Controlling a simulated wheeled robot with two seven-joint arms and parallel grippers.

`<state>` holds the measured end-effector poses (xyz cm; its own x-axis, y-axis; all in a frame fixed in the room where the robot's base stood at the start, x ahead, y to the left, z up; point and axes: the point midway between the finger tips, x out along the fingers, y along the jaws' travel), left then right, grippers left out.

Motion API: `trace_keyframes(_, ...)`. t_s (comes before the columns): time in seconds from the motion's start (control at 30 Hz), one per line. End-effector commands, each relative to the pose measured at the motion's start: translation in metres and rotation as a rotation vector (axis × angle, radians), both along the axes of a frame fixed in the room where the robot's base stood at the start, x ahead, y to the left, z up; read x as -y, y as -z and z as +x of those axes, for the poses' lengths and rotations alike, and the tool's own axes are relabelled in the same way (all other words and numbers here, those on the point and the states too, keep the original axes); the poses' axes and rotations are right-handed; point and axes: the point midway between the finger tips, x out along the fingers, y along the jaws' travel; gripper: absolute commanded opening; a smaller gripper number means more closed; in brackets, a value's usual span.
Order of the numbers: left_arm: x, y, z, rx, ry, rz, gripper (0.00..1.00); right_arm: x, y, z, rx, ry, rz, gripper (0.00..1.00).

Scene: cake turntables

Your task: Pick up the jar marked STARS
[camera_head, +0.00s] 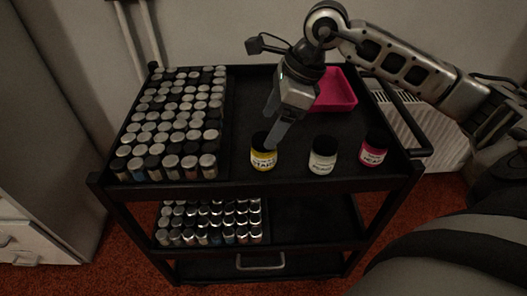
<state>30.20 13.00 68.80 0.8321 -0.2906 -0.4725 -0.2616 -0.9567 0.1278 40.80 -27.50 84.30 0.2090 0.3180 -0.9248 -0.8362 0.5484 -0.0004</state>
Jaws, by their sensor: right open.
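Three small jars with black lids stand in a row near the front of the cart's top shelf. The yellow jar (263,161) is on the left, and its small label seems to read STARS, though it is blurred. The white jar (322,162) is in the middle and the pink jar (374,156) on the right; their labels are too blurred to read surely. My right gripper (270,130) is open, pointing down at the yellow jar, one finger behind it and one overlapping its lid's right side. Whether it touches the jar I cannot tell. My left gripper is out of view.
Several rows of silver-capped bottles (178,108) fill the top shelf's left side. A pink tray (336,92) lies at the back, behind my right gripper. More bottles (212,221) stand on the shelf below. A black handle (412,125) sticks out at the cart's right.

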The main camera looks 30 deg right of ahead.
Motion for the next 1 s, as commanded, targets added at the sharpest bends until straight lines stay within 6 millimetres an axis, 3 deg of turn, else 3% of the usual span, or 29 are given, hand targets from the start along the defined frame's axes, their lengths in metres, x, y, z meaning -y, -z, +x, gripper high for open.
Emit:
trace_keyframes(0.1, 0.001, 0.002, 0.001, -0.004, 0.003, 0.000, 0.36, -0.006, 0.016, 0.004, 0.000, -0.001, 0.003, 0.75)
trace_keyframes(0.33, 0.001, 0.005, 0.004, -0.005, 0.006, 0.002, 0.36, -0.009, 0.031, 0.007, -0.001, -0.001, 0.002, 0.75)
trace_keyframes(0.6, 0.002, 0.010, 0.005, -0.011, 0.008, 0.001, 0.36, -0.017, 0.068, 0.014, -0.002, -0.001, 0.004, 0.75)
trace_keyframes(0.9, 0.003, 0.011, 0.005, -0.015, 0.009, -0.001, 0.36, -0.019, 0.074, 0.016, 0.001, 0.000, 0.002, 0.75)
trace_keyframes(0.93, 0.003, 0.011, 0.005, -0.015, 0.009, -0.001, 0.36, -0.019, 0.074, 0.016, 0.001, 0.000, 0.002, 0.72)
trace_keyframes(1.0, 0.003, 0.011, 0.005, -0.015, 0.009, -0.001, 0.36, -0.019, 0.073, 0.016, 0.001, 0.000, 0.002, 0.53)
